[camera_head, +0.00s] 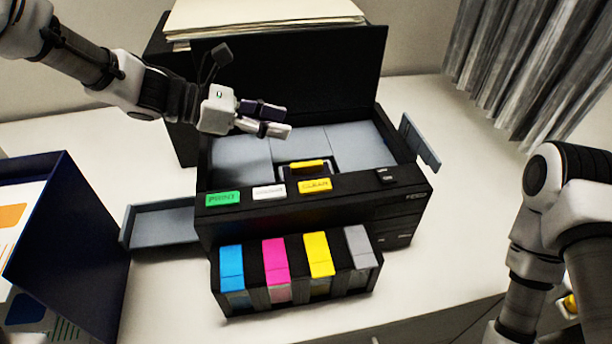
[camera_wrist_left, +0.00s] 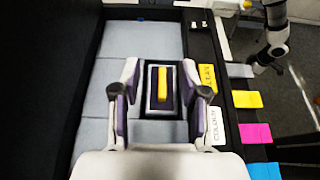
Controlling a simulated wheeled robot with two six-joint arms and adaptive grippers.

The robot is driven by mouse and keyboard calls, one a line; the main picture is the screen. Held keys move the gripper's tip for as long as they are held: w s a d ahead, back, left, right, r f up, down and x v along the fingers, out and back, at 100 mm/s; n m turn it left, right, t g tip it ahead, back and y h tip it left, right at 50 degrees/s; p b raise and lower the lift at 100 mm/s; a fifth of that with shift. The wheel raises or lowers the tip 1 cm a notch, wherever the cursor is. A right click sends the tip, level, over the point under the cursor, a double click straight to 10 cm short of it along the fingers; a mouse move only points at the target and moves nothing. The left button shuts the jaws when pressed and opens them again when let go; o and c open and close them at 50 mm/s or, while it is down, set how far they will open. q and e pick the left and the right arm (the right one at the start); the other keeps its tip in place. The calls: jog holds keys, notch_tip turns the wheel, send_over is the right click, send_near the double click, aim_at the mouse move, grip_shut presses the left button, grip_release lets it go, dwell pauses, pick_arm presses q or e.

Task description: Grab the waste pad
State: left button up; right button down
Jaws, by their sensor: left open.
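The waste pad appears to be the small dark block (camera_wrist_left: 153,103) with a raised yellow grip (camera_wrist_left: 163,82), set in a recess in the grey inside of the open printer. In the head view its yellow grip (camera_head: 307,165) shows behind the front panel. My left gripper (camera_head: 281,121) is open and empty above the printer, over the back of the pad. In the left wrist view its two fingers (camera_wrist_left: 163,92) stand apart on either side of the recess. I cannot see them touching the pad. My right arm is at the right edge; its gripper is not visible.
The printer's black lid (camera_head: 295,70) stands raised behind the left gripper. Several coloured ink tanks (camera_head: 276,262) stand at the front. A grey tray (camera_head: 160,222) sticks out left, and a grey flap (camera_head: 421,142) right. A dark blue stand (camera_head: 85,240) is left. The table right of the printer is clear.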

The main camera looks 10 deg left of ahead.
pick_arm(q)
notch_tip(320, 180, down, 3)
jog(key=s+b, duration=0.1)
jog(key=b, duration=0.6)
send_near(314, 163)
jog(key=shift+w+d+f, duration=0.4)
jog(key=shift+w+d, duration=0.3)
jog(key=shift+d, duration=0.15)
jog(key=shift+w+d+f, duration=0.15)
jog(key=shift+d+f, duration=0.05)
jog(key=shift+f, duration=0.05)
jog(key=d+p, duration=0.2)
jog(key=d, duration=0.1)
jog(key=d+f+p, duration=0.1)
jog(key=shift+w+d, duration=0.15)
jog(key=shift+w, duration=0.25)
jog(key=p+x, duration=0.1)
jog(key=x, duration=0.1)
jog(key=shift+w+d+f, duration=0.1)
jog(key=shift+w+f, duration=0.15)
jog(key=shift+f, duration=0.05)
jog(key=shift+w+d+f, duration=0.1)
grip_shut()
